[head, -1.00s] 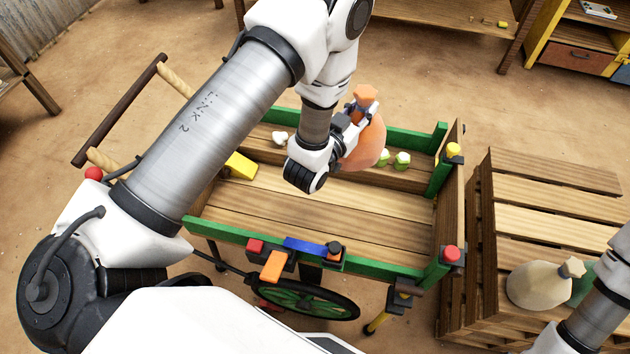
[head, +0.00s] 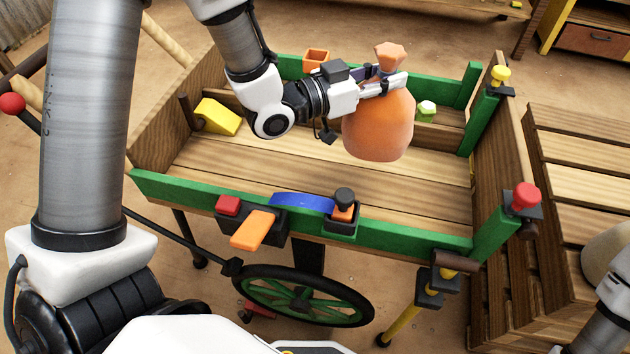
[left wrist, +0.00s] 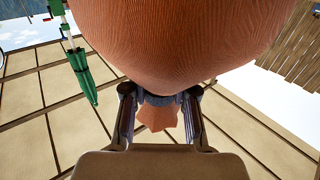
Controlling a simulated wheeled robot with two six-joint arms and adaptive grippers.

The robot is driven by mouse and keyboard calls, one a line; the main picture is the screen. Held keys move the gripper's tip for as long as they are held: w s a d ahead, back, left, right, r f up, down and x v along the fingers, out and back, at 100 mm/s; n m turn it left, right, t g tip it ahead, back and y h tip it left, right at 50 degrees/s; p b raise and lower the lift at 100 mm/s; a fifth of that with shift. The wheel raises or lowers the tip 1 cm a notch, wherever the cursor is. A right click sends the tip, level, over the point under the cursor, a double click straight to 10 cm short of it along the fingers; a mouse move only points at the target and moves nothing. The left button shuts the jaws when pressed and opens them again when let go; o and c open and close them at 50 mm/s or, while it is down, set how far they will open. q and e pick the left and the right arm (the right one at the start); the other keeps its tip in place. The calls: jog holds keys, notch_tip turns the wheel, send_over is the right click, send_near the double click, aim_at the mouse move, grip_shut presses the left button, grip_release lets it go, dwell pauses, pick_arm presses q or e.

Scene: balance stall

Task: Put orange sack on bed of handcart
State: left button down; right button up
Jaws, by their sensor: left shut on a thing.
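The orange sack (head: 378,128) has a round body and a tied neck with an orange top. My left gripper (head: 388,84) is shut on the sack's neck. In the head view the sack hangs upright over the handcart, and I cannot tell whether its bottom touches the bed. The handcart bed (head: 270,170) is of wooden planks with green side rails. In the left wrist view the sack (left wrist: 185,35) fills the top, with its neck between the fingers (left wrist: 160,95). Part of my right arm shows at the lower right of the head view; its gripper is not in view.
A yellow wedge (head: 217,117) lies at the bed's left end. A small orange box (head: 316,58) and a green-and-white item (head: 426,110) are at the far side. Red-capped (head: 526,196) and yellow-capped (head: 501,75) posts stand at the right. A slatted wooden crate (head: 570,165) stands beyond. The bed's middle is clear.

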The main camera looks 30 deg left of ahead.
aim_at(378, 121)
pick_arm(q)
jog(key=shift+s+d+r+h, duration=0.1)
jog(key=shift+s+d+h, duration=0.05)
jog(key=shift+s+h, duration=0.15)
jog(key=shift+m+g, duration=0.3)
notch_tip(378, 121, down, 10)
jog(key=b, duration=0.3)
jog(key=shift+r, duration=0.35)
pick_arm(e)
notch_tip(378, 121, down, 4)
jog(key=shift+f, duration=0.1)
pick_arm(q)
jog(key=c, duration=1.3)
grip_release()
jog(key=shift+f+b, duration=0.3)
jog(key=o, duration=0.4)
jog(key=shift+s+r, duration=0.1)
jog(key=shift+r, duration=0.1)
